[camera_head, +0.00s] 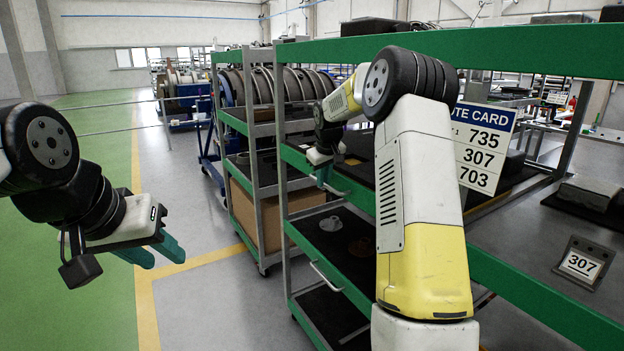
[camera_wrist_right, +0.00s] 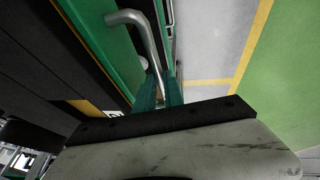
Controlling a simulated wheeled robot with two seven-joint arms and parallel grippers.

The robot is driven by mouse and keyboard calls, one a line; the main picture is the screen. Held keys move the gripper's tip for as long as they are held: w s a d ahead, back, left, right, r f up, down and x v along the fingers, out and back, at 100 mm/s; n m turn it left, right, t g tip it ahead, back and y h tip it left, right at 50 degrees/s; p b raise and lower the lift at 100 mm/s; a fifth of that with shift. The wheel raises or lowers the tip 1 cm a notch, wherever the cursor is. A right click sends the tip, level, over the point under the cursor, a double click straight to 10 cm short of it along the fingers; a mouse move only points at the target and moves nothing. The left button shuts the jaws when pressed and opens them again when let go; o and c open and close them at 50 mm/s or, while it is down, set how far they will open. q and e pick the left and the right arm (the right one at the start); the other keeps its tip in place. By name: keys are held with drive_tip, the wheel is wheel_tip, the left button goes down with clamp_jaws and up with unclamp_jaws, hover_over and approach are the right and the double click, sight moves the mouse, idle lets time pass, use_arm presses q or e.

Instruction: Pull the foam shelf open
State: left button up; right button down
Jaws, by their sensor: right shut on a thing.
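The green-edged cart holds shelves lined with black foam. The upper foam shelf (camera_head: 357,172) is partly hidden behind my right arm. Its metal handle (camera_head: 338,191) sticks out at the front; a bent silver handle (camera_wrist_right: 135,20) also shows in the right wrist view. My right gripper (camera_head: 322,177) is at this handle, with green fingers (camera_wrist_right: 168,92) shut around its bar. My left gripper (camera_head: 152,252) is open and empty over the floor at left, away from the cart.
A route card (camera_head: 482,150) reading 735, 307, 703 hangs at right, partly behind my right arm. A tag marked 307 (camera_head: 581,264) is at far right. The floor (camera_head: 195,200) left of the cart is clear.

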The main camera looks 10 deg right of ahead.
drive_tip(key=s+a, duration=0.4)
drive_tip(key=a, duration=0.8)
drive_tip(key=s+a, duration=0.4)
drive_tip(key=a, duration=0.8)
drive_tip(key=s+a, duration=0.5)
drive_tip(key=a, duration=0.7)
drive_tip(key=shift+s, duration=0.1)
drive_tip(key=c, duration=1.5)
unclamp_jaws()
drive_tip(key=shift+o, duration=0.2)
drive_tip(key=v, duration=0.7)
drive_tip(key=shift+r, duration=0.35)
drive_tip(key=shift+s+d, duration=0.1)
